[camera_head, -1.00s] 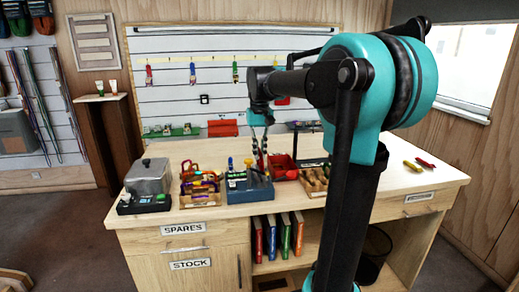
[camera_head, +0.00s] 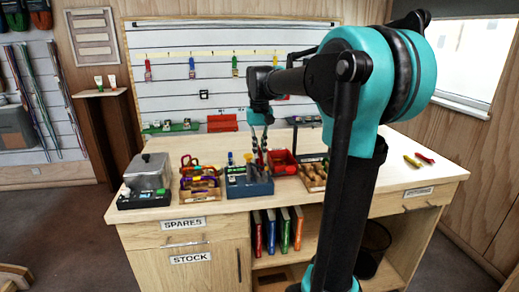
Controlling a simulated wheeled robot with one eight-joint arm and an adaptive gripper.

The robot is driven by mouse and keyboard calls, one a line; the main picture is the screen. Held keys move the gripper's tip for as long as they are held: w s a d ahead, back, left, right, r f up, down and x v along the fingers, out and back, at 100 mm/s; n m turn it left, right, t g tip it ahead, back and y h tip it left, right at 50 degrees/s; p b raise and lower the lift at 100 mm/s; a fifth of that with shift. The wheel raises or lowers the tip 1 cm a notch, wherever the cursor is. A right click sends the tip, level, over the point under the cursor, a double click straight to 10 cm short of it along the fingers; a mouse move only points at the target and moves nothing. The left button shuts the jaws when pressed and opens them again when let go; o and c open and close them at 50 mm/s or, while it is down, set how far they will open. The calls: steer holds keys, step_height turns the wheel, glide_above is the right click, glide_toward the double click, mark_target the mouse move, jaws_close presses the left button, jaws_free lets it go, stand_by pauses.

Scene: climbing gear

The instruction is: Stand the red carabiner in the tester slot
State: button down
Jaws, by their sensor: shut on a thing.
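My gripper (camera_head: 261,150) points down over the blue box (camera_head: 249,190) on the workbench, which looks like the tester. Its fingers are shut on a small, thin red thing (camera_head: 260,157), apparently the red carabiner. It is mostly hidden by the fingers and too small to show its tilt. The fingertips are close to the box's top at its right rear. I cannot tell whether the red thing touches the box. The slot cannot be made out at this size.
Left of the box stand a wooden tray (camera_head: 200,194) of coloured carabiners and a grey lidded case (camera_head: 148,172). Close on the right are a red bin (camera_head: 283,168) and a wooden tray (camera_head: 312,185). Yellow and red tools (camera_head: 412,161) lie far right. Bare benchtop (camera_head: 395,185) lies around them.

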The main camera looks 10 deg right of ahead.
mark_target(259, 163)
steer(key=shift+f, duration=0.15)
steer(key=shift+f, duration=1.05)
steer(key=shift+f, duration=0.6)
steer(key=c, duration=1.6)
jaws_free()
steer(key=shift+o, duration=0.2)
